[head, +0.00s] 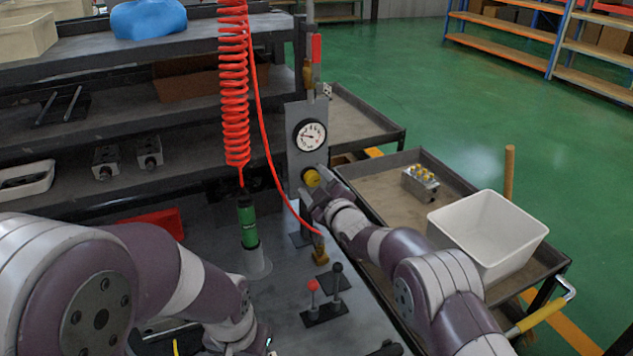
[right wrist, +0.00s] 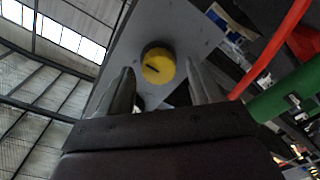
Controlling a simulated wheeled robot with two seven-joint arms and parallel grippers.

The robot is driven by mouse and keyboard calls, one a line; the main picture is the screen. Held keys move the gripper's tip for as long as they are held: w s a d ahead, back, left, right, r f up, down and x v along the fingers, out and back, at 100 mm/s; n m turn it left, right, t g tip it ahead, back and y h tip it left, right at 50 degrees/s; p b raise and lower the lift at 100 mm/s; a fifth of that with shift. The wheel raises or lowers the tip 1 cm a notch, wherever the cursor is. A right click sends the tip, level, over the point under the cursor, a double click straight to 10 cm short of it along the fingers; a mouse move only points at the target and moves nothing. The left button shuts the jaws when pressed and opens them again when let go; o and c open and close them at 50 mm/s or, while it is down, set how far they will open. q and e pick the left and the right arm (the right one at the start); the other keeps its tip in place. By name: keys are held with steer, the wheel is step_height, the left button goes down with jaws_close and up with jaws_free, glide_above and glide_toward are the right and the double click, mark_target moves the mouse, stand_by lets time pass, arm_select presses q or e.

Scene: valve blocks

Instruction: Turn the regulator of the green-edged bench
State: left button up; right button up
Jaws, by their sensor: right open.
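The regulator's yellow knob (head: 312,178) sits low on an upright grey panel (head: 294,165), under a round white gauge (head: 310,135). My right gripper (head: 318,192) is open at the knob, coming from the lower right. In the right wrist view the knob (right wrist: 158,65) has a dark pointer mark and shows between and beyond the two open fingers (right wrist: 162,88). I cannot tell if either finger touches it. No green edge is clear on the grey bench (head: 210,275). My left arm reaches the bottom edge of the head view; its fingers are not visible.
A red coiled hose (head: 234,90) hangs to a green tool (head: 247,225) left of the panel. Red- and black-knobbed levers (head: 325,312) stand on the bench. A cart (head: 385,180) at right holds a white bin (head: 485,235) and a valve block (head: 420,184).

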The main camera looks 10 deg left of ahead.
steer(key=shift+w, duration=0.15)
steer(key=c, duration=1)
steer(key=shift+c, duration=0.2)
steer(key=shift+f+m, duration=0.15)
steer(key=shift+m, duration=0.25)
steer(key=shift+m+b, duration=0.8)
steer(key=shift+m, duration=0.2)
steer(key=m+b, duration=0.1)
steer(key=m, duration=0.3)
steer(key=shift+m, duration=0.3)
steer(key=m, duration=0.5)
steer(key=shift+d+b, duration=0.1)
steer(key=shift+b, duration=0.25)
steer(key=m, duration=0.5)
steer(key=shift+m, duration=0.5)
